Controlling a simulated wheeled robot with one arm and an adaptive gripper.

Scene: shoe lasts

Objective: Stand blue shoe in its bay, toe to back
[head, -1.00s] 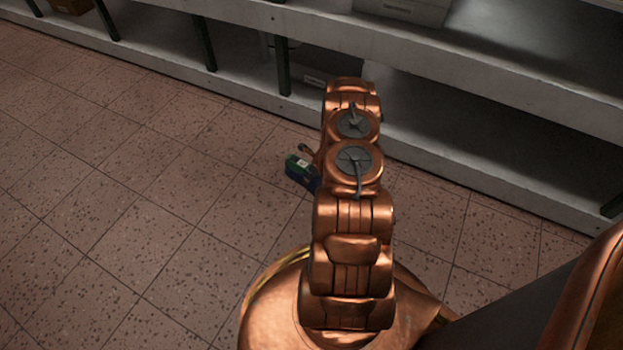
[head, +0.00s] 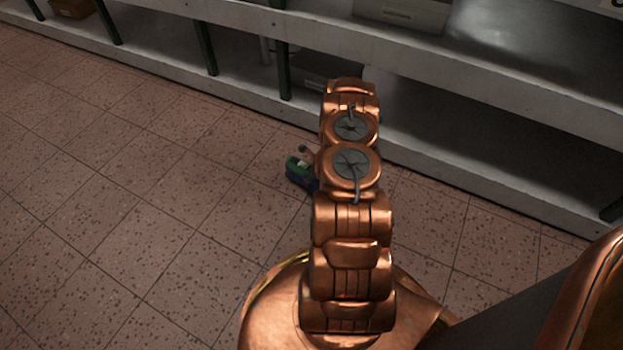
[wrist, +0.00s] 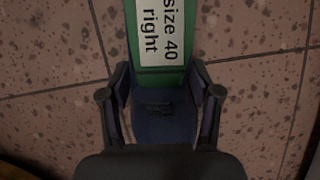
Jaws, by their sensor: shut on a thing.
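The blue shoe (wrist: 163,128) is in the wrist view, with a green part (wrist: 146,76) beyond it that bears a white label (wrist: 159,28) reading "size 40 right". My gripper (wrist: 162,92) is shut on it, with one finger on each side. In the head view the blue and green shoe (head: 300,173) shows just left of my arm, over the floor. My arm hides part of it and the gripper there. No bay marked for the shoe can be told from these frames.
A long grey shelf unit (head: 470,110) with dark green posts (head: 284,70) runs along the back. A grey box (head: 402,12) is on the upper shelf, and a brown box (head: 72,8) is at the far left. The tiled floor (head: 130,210) at left is clear.

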